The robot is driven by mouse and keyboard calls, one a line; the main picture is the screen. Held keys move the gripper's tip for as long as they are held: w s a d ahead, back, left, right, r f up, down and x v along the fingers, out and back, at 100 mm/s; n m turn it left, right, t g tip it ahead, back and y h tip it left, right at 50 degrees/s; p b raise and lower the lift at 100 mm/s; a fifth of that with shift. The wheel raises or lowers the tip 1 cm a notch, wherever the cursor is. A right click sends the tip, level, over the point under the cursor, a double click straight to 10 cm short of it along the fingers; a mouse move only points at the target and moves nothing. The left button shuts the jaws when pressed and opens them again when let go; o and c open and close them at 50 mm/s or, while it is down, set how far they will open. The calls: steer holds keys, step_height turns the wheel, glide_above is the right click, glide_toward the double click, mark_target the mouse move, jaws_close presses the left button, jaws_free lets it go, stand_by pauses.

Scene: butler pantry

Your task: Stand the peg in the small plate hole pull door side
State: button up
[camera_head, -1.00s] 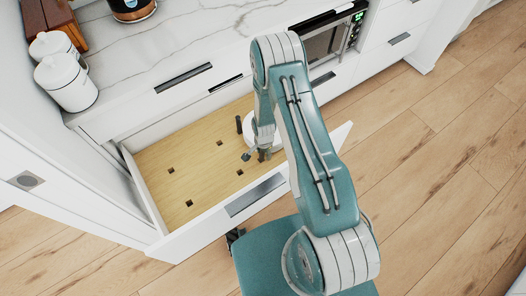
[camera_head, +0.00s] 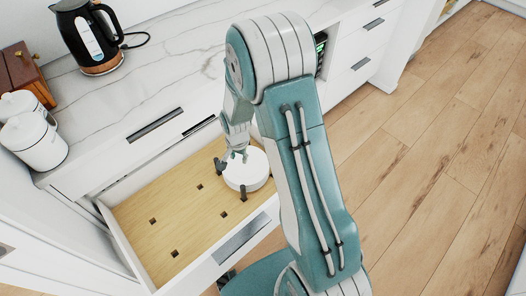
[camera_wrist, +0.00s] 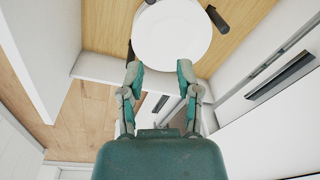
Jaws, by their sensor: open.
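My gripper (camera_head: 238,157) is open and empty, over the left part of the white round plate stack (camera_head: 247,172) in the open drawer. In the wrist view, my spread fingers (camera_wrist: 160,80) point toward the near edge of the plates (camera_wrist: 170,32). A dark peg (camera_head: 219,166) stands at the left of the stack, and another dark peg (camera_head: 243,194) stands at its front edge. In the wrist view, one dark peg (camera_wrist: 217,19) shows beside the plates at the right. Several square holes, one of them here (camera_head: 200,186), are bare in the wooden drawer board (camera_head: 170,205).
The drawer front (camera_head: 232,243) and side walls border the board. The marble counter (camera_head: 140,85) above holds a black kettle (camera_head: 90,38), white canisters (camera_head: 35,140) and a wooden box (camera_head: 22,70). The left of the board is clear.

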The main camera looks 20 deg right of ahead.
steer(key=s+r+n+t, duration=0.1)
steer(key=s+r+n, duration=0.15)
steer(key=r, duration=0.75)
steer(key=s+r+n+t, duration=0.1)
steer(key=s+r+n, duration=0.15)
steer(key=r, duration=0.75)
steer(key=s+r+n+t, duration=0.1)
steer(key=s+r+n, duration=0.1)
steer(key=s+r, duration=0.3)
steer(key=s+r+n+t, duration=0.1)
steer(key=s+r, duration=0.5)
steer(key=s, duration=0.6)
steer(key=shift+r+n+t, duration=0.3)
steer(key=shift+n, duration=0.4)
